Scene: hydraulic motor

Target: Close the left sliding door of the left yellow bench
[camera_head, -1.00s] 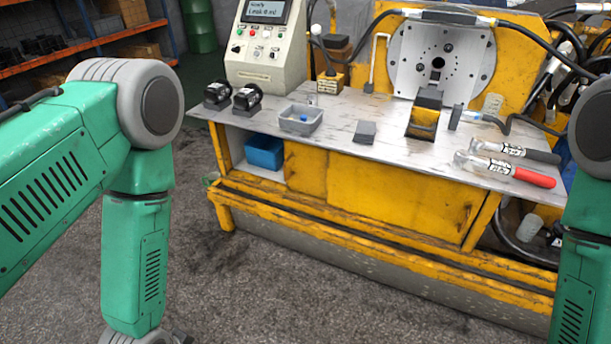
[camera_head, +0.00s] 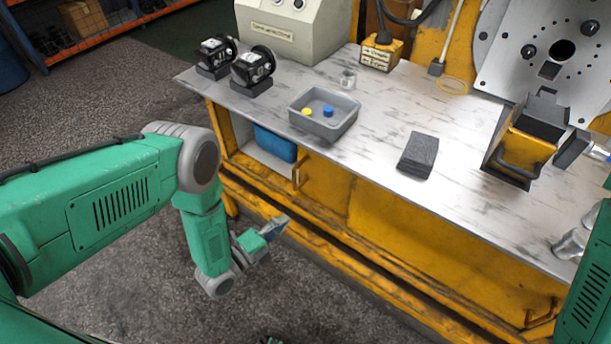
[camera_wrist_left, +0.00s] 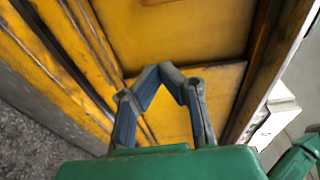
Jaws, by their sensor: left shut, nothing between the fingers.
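The yellow bench (camera_head: 440,262) has a marbled grey top. Its left compartment stands open, and a blue bin (camera_head: 275,144) shows inside. The left sliding door (camera_head: 326,190), with a small upright handle (camera_head: 296,176) at its left edge, sits to the right of the opening. My left gripper (camera_head: 278,226) is in front of the bench's lower rail, below and left of the handle, apart from the door. In the left wrist view its blue-grey fingers (camera_wrist_left: 163,72) are shut and empty, facing yellow panels (camera_wrist_left: 180,35).
On the bench top are a grey tray (camera_head: 347,121) with small yellow and blue pieces, black motor parts (camera_head: 252,69), a dark block (camera_head: 418,155) and a yellow fixture (camera_head: 522,150). Lower yellow rails (camera_head: 350,262) jut out in front. The floor at left is clear.

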